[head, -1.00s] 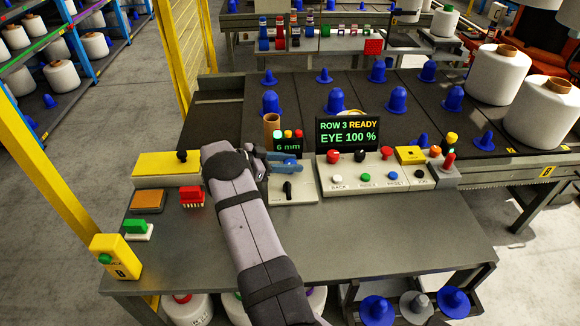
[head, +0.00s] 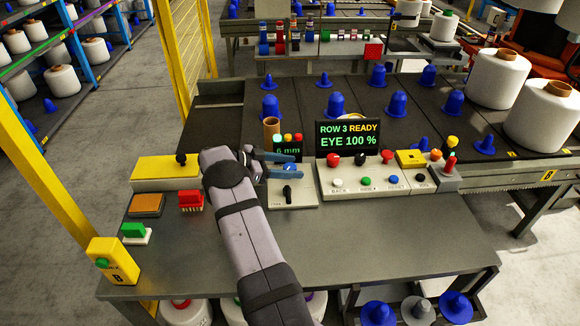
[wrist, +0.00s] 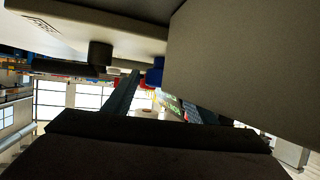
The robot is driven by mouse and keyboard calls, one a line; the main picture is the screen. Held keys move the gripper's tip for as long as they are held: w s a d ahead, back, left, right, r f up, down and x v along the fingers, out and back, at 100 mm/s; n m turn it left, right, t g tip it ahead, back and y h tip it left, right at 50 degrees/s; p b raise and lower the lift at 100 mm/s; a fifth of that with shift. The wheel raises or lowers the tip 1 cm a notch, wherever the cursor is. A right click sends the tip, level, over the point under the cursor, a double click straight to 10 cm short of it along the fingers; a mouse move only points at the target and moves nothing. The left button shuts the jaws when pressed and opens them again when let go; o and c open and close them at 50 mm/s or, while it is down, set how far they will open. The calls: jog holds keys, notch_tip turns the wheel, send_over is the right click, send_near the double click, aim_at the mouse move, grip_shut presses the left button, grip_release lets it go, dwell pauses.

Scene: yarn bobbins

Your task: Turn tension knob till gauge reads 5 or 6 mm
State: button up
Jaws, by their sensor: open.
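A small beige panel (head: 308,192) stands on the grey workbench. Its green gauge display (head: 288,150) is partly covered by my gripper and reads 6 mm. A blue knob (head: 289,167) shows between my fingers and looks like the tension knob. My gripper (head: 289,166) is open, one finger on each side of the blue knob; I cannot tell whether either touches it. In the wrist view the blue knob (wrist: 155,73) shows between the dark fingers. A black knob (head: 287,190) on the same panel lies just below the lower finger.
To the right stand a screen (head: 347,135) reading "ROW 3 READY, EYE 100 %" and a button console (head: 370,178). To the left are a yellow box (head: 165,172), a red brush (head: 191,200) and a brown pad (head: 146,205). The front of the bench is clear.

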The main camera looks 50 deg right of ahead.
jog(key=b+v, duration=0.1)
jog(key=v, duration=0.6)
jog(key=shift+a+r, duration=0.1)
jog(key=shift+r+p, duration=0.5)
jog(key=s+r+n+h+p, duration=0.1)
jog(key=s+r+n+p, duration=0.25)
jog(key=r+p, duration=0.55)
jog(key=f+t, duration=0.1)
jog(key=f, duration=0.1)
jog(key=f+n+t+h, duration=0.1)
jog(key=f, duration=0.2)
jog(key=s+f+n+t+p, duration=0.1)
jog(key=f, duration=0.1)
jog(key=shift+s+a+f, duration=0.1)
jog(key=shift+a+f, duration=0.1)
jog(key=shift+f, duration=0.05)
jog(key=shift+w+a+f+t, duration=0.15)
jog(key=shift+w+f+t, duration=0.75)
jog(key=shift+w+f, duration=0.15)
jog(key=shift+w+f+m, duration=0.1)
jog(key=shift+f+m, duration=0.2)
jog(key=shift+m, duration=0.15)
